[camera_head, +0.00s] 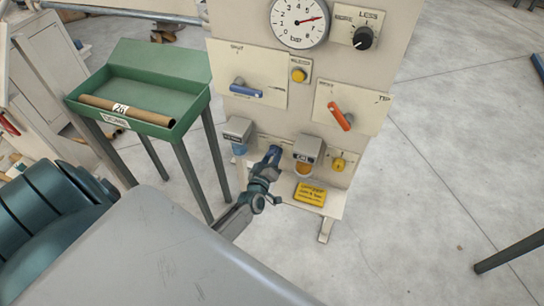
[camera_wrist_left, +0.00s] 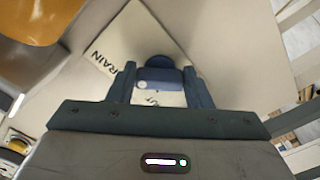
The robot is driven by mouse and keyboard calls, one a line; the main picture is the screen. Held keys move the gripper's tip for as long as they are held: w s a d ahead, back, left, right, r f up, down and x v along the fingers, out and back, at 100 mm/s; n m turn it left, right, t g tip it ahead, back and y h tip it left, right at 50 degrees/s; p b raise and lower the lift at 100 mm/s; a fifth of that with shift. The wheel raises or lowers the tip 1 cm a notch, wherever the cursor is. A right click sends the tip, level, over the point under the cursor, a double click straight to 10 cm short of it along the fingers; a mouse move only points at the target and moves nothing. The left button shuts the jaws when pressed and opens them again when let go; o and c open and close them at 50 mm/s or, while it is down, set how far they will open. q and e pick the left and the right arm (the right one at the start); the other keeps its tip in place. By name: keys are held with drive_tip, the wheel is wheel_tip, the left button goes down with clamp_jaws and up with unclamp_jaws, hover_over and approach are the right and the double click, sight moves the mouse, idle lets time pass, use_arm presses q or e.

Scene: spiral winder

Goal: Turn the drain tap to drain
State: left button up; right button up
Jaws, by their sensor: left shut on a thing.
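My left gripper (camera_head: 273,154) reaches the lower part of the panel, between the two filter units. It also shows in the left wrist view (camera_wrist_left: 160,86), with its two fingers on either side of the dark blue drain tap (camera_wrist_left: 158,73), shut on it. A pale plate (camera_wrist_left: 125,47) behind the tap carries the word DRAIN; a second word near the fingers is partly covered. The tap points roughly away from the wrist, not clearly in line with DRAIN. In the head view the gripper hides the tap. My right gripper is not in view.
The panel bears a pressure gauge (camera_head: 298,22), a black knob (camera_head: 363,38), a blue lever (camera_head: 245,90) and an orange lever (camera_head: 340,116). An amber bowl (camera_head: 303,169) sits close right of my gripper. A green tray (camera_head: 193,108) stands left. Floor at right is mostly clear.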

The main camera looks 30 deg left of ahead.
use_arm(q)
drive_tip(key=o, duration=1)
drive_tip(key=shift+v, duration=5.4)
